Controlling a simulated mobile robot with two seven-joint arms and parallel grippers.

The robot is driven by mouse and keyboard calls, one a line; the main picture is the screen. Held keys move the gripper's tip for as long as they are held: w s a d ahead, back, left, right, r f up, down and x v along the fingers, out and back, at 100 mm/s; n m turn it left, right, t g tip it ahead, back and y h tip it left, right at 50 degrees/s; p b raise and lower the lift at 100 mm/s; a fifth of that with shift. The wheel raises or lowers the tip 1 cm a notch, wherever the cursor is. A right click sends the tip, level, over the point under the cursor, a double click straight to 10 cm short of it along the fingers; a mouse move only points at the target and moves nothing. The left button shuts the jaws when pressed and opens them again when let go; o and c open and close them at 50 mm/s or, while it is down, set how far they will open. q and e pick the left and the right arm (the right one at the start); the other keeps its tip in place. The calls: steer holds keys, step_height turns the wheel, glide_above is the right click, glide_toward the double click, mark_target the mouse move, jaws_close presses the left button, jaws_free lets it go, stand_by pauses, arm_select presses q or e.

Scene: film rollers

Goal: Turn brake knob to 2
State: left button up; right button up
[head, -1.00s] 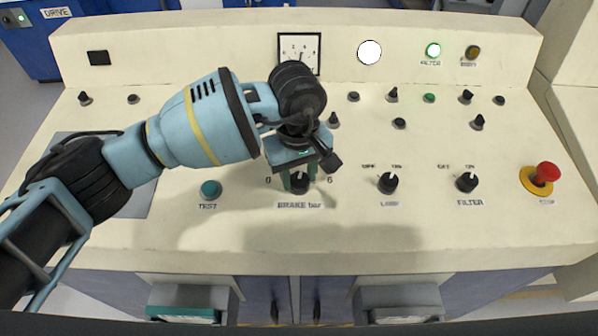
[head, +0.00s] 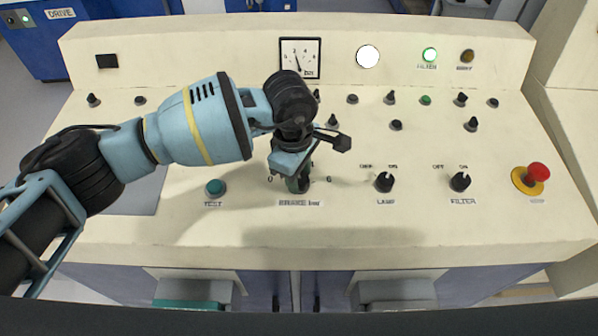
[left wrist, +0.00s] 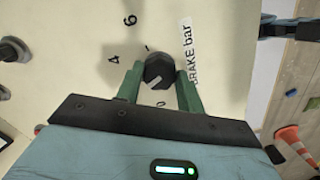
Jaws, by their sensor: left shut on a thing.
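The black brake knob (head: 304,186) sits on the cream desk above the label "BRAKE bar", mostly covered by my left gripper (head: 298,184) in the head view. In the left wrist view the knob (left wrist: 158,70) stands between the two green fingers of my left gripper (left wrist: 160,80), which is shut on it. A pale line on its face slants to the lower left, between the printed 4 and 0. The 2 is not visible there. The brake gauge (head: 300,59) has its needle leaning left, near the 2. My right gripper is not in view.
The green TEST button (head: 215,187) is to the left of the knob. The LAMP knob (head: 384,182), FILTER knob (head: 460,182) and red emergency button (head: 537,172) are to the right. Several small switches stand behind. The front strip of the desk is clear.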

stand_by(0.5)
arm_select(q)
steer(key=o, duration=1)
steer(key=shift+r, duration=0.1)
steer(key=shift+s+a+r, duration=0.1)
steer(key=shift+a+r, duration=0.05)
steer(key=shift+r, duration=1.75)
steer(key=shift+a+r, duration=0.15)
steer(key=shift+r, duration=1.75)
